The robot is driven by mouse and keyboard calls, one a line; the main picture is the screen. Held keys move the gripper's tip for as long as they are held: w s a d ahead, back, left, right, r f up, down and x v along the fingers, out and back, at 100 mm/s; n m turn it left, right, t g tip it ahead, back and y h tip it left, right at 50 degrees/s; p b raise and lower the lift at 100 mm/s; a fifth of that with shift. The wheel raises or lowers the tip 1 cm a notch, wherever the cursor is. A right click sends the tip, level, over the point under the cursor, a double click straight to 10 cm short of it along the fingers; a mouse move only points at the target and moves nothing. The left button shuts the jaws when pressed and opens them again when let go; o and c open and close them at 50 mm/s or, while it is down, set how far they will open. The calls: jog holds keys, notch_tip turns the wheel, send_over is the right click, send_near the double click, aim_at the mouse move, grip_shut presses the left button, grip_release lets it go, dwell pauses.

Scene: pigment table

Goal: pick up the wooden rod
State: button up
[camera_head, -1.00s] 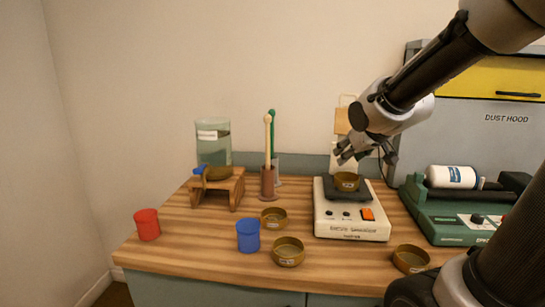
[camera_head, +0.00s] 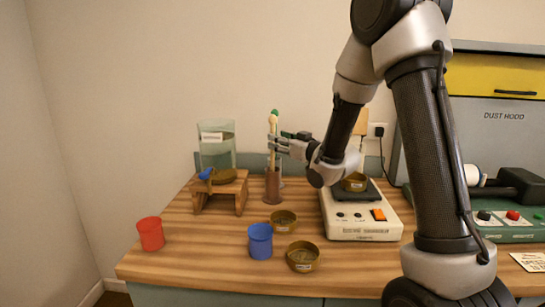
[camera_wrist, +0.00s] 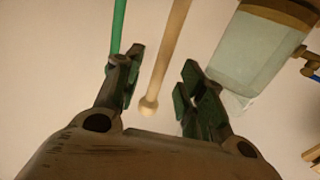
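The wooden rod (camera_head: 272,158) stands upright in a brown holder (camera_head: 272,186) on the table, with a round knob at its top. My gripper (camera_head: 276,145) is at the upper part of the rod, coming from the right. In the wrist view my gripper (camera_wrist: 158,88) is open, and the pale rod (camera_wrist: 168,58) with its knob end shows between the two fingers, with gaps on both sides. The fingers do not appear to touch it. A green rod (camera_wrist: 118,25) shows beside the left finger in the wrist view.
A glass tank (camera_head: 216,155) and a small wooden stand (camera_head: 238,196) are left of the rod. A blue cup (camera_head: 260,241), a red cup (camera_head: 151,234) and brass bowls (camera_head: 303,257) stand in front. A white scale (camera_head: 355,232) is at right.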

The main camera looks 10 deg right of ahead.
jog(key=x, duration=0.4)
jog(key=shift+r, duration=0.2)
jog(key=shift+s, duration=0.1)
grip_shut()
